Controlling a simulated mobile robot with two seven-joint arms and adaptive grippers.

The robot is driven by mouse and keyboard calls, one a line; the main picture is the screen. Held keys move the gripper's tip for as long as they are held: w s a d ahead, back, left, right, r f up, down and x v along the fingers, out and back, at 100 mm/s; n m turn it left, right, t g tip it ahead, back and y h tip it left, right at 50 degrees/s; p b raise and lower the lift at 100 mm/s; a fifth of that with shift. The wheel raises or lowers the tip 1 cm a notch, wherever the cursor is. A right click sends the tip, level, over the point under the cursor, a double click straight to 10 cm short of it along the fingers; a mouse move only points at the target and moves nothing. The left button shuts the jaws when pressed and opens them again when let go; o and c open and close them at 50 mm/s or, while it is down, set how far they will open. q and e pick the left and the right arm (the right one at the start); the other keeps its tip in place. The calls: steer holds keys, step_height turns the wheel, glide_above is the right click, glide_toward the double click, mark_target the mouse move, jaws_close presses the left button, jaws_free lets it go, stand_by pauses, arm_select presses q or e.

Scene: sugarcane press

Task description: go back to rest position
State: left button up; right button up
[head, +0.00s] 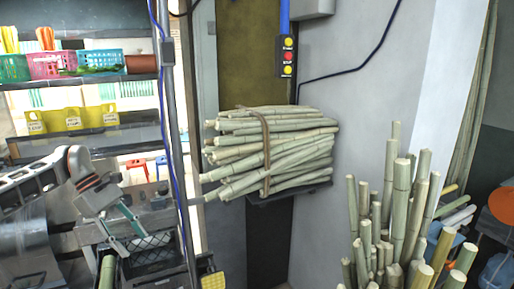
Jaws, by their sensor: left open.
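My left gripper (131,240) is at the lower left, with its arm coming in from the left edge. Its two grey-green fingers are apart and point down and to the right, with nothing seen between them. They are over the metal machine top, beside a dark crate-like grid (150,250). A short green cane piece (107,272) stands just below the fingers, cut off by the bottom edge. I cannot tell whether a finger touches it. My right gripper is not in view.
A tied cane bundle (270,150) lies on a wall shelf in the middle. Several upright canes (400,205) fill the lower right. A metal post (176,140) with a blue cable stands right of the gripper. Shelves with baskets (98,60) and yellow holders (72,118) are above left.

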arm_select(q)
steer(key=s+d+f+n+t+h, duration=0.2)
steer(key=d+f+n+t+h, duration=0.3)
steer(key=d, duration=0.7)
steer(key=s+d+f+n+t+h, duration=0.1)
steer(key=s+d+n+h, duration=0.1)
steer(key=d+n, duration=0.75)
steer(key=s+d+f+n+t+h, duration=0.2)
steer(key=d+f+n+t+h, duration=0.15)
steer(key=d, duration=1.05)
steer(key=s+a+f+n+t+y, duration=0.1)
steer(key=s+a+f+n+y, duration=0.6)
steer(key=f+n, duration=0.5)
steer(key=s+a+f+n+t+y, duration=0.1)
steer(key=s+a+f+n+y, duration=0.7)
steer(key=n, duration=1.4)
steer(key=s+a+f, duration=0.3)
steer(key=s+f, duration=0.2)
steer(key=shift+a+f, duration=0.2)
steer(key=shift+f, duration=0.1)
steer(key=shift+w, duration=0.1)
